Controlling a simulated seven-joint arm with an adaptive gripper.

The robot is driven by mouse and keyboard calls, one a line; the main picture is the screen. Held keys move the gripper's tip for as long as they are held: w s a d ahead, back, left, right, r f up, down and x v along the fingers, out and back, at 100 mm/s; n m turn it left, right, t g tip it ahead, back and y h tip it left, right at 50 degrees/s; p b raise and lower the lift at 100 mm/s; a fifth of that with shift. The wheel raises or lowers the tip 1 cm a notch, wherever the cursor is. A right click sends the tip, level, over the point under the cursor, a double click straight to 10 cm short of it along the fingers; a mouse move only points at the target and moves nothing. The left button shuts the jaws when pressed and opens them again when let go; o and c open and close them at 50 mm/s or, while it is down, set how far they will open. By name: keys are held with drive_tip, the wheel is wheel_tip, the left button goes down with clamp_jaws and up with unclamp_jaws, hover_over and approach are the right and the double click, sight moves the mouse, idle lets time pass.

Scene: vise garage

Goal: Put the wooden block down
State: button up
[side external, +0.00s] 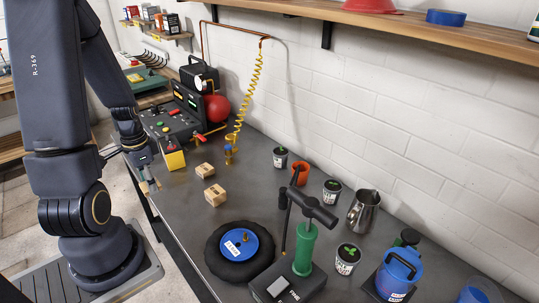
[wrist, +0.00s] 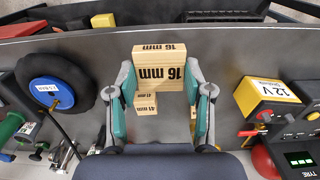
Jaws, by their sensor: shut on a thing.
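My gripper (wrist: 160,80) is shut on a pale wooden block (wrist: 158,68) marked "16 mm", with one teal finger on each side of it. In the side external view my gripper (side external: 147,178) is at the table's front left edge, and the held block is hard to make out there. Two other wooden blocks stand on the grey table: one (side external: 204,170) farther back and one (side external: 215,195) closer. In the wrist view, blocks (wrist: 146,104) marked "41 mm" show below the held one, partly hidden by it and the fingers.
A black tyre with a blue hub (side external: 238,244) and a green-handled pump (side external: 305,248) are at the front. Cups and a metal jug (side external: 364,211) stand along the wall. Bare table (side external: 185,208) lies around the blocks.

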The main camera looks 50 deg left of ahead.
drive_tip(key=shift+s+d+r, duration=0.4)
drive_tip(key=shift+s+d, duration=0.2)
drive_tip(key=shift+s, duration=0.15)
drive_tip(key=shift+r+n, duration=0.2)
drive_tip(key=shift+n, duration=0.2)
drive_tip(key=w+a, duration=0.1)
drive_tip(key=w+a+n, duration=0.1)
drive_tip(key=w, duration=0.1)
drive_tip(key=shift+r, duration=0.35)
drive_tip(key=w, duration=0.6)
drive_tip(key=m, duration=0.2)
hover_over(244, 176)
drive_tip(key=f, duration=0.9)
drive_tip(key=shift+s+d+f, duration=0.15)
drive_tip(key=shift+s+f, duration=0.1)
drive_tip(key=shift+s, duration=0.15)
drive_tip(key=shift+w+f, duration=0.35)
drive_tip(key=shift+f, duration=0.1)
drive_tip(key=shift+w+a+f, duration=0.1)
drive_tip(key=shift+f, duration=0.75)
drive_tip(key=shift+w+a+f, duration=0.1)
drive_tip(key=shift+f, duration=0.7)
